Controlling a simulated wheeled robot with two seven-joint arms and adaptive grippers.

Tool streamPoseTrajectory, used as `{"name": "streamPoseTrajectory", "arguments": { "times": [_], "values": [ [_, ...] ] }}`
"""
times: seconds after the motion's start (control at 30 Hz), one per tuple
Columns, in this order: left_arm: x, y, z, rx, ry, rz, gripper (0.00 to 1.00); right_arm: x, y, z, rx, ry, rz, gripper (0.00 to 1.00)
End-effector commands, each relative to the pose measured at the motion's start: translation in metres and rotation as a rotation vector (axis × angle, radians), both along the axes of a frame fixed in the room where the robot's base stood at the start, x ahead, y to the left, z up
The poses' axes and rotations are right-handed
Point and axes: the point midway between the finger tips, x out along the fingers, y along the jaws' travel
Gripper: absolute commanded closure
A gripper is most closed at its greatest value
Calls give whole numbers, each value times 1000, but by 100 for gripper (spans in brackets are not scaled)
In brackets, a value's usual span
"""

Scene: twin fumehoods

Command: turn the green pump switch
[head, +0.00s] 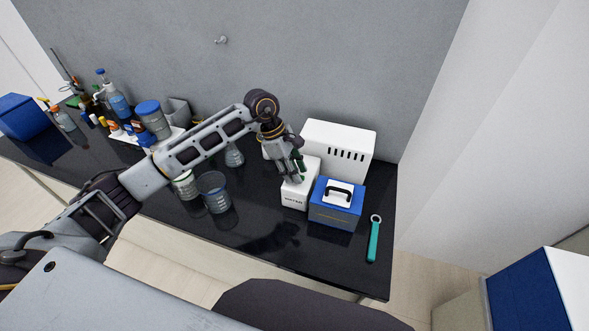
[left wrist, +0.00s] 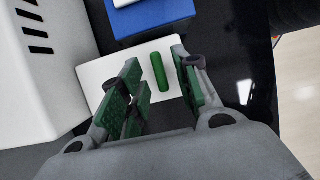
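The green pump switch (left wrist: 160,72) is a short green bar on top of a small white box (left wrist: 98,70). In the left wrist view it lies between the two green-padded fingers of my left gripper (left wrist: 163,83), with a gap on each side. My left gripper is open. In the head view the left gripper (head: 292,172) points down over the white box (head: 293,196), and its fingers partly hide the switch (head: 301,164). My right gripper is not in view.
A blue box with a black handle (head: 335,211) stands right beside the white box. A larger vented white unit (head: 345,142) stands behind. A teal wrench-like tool (head: 374,240) lies at the right. Glass beakers (head: 214,194) and bottles (head: 117,103) stand to the left on the black bench.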

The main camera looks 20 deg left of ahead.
Motion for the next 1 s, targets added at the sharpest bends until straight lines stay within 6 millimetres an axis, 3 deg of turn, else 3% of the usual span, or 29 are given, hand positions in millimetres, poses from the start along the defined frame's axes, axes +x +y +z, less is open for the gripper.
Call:
{"name": "streamPoseTrajectory", "arguments": {
  "times": [0.33,0.6,1.0],
  "values": [
    [0,-1,-2,-1,0,0,68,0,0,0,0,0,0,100],
    [0,-1,-2,-1,-1,0,100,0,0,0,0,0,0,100],
    [0,-1,-2,-1,-2,16,100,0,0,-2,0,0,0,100]
  ]
}}
